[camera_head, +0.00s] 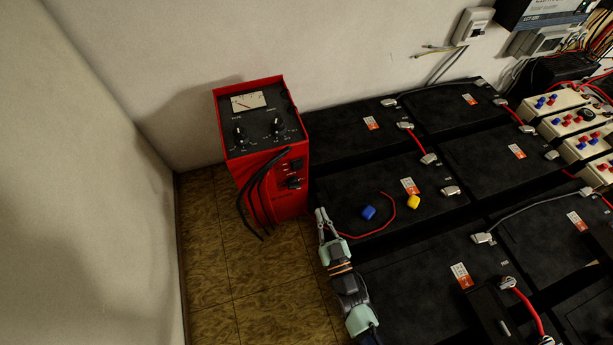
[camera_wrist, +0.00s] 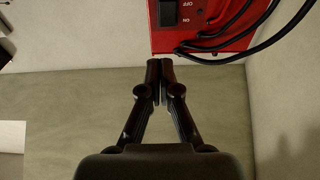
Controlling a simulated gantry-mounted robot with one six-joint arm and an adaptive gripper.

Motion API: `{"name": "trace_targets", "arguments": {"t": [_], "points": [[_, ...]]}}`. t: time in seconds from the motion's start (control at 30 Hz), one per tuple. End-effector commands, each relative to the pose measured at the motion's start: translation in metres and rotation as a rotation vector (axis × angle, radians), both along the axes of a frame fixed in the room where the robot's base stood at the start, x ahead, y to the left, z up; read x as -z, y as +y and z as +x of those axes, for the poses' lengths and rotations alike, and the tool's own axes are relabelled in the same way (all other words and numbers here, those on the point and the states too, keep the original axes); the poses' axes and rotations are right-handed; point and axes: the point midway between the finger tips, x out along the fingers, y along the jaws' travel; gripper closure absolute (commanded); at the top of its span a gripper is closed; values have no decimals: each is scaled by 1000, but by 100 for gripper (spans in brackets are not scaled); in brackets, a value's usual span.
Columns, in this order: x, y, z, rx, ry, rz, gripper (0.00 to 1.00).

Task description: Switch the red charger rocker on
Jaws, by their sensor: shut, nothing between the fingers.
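The red charger (camera_head: 269,150) stands on the floor in the corner, left of the batteries. Its black rocker (camera_wrist: 168,13) shows at the top of the wrist view, with OFF and ON lettering beside it. In the head view the rocker area (camera_head: 294,167) is on the front's lower part, small and dark; I cannot tell its position. My gripper (camera_head: 322,214) is below and to the right of the charger front, apart from it. In the wrist view my gripper (camera_wrist: 160,64) has its fingertips together and empty, below the rocker and close to the charger's bottom edge.
Black cables (camera_head: 262,196) hang down the charger's front; they also cross beside the rocker in the wrist view (camera_wrist: 240,38). Black batteries (camera_head: 365,140) fill the right side. A blue cap (camera_head: 369,212) and a yellow cap (camera_head: 413,202) lie on one battery. The floor (camera_head: 235,270) before the charger is clear.

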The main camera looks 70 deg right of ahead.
Motion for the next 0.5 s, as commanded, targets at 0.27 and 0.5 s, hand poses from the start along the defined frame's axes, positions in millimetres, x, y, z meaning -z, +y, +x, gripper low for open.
{"name": "trace_targets", "arguments": {"t": [0.27,0.5], "points": [[-2,0,0,1,-2,-2,100],[-6,-18,15,1,-5,-5,100]]}}
